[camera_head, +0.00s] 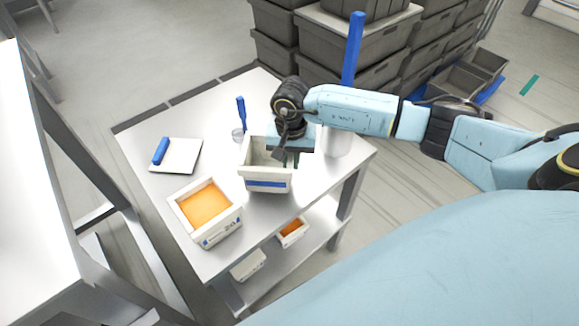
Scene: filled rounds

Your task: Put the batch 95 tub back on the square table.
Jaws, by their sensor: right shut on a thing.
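A pale tub with a blue stripe (268,184) is over the square table (185,108), near its middle. It looks empty inside; no batch number can be read on it. My right gripper (290,157) is shut on this tub's right wall. I cannot tell whether the tub's base touches the table. A second pale tub (222,229), filled with orange, stands on the table at the front left. Its label is too small to read surely. My left gripper is not in view.
A white pad with a blue handle (180,158), a small clear cup with a blue-handled tool (239,134) and a white container with a tall blue handle (336,142) stand on the table. Tubs (291,233) sit on the lower shelf. Grey crates (345,45) are stacked behind.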

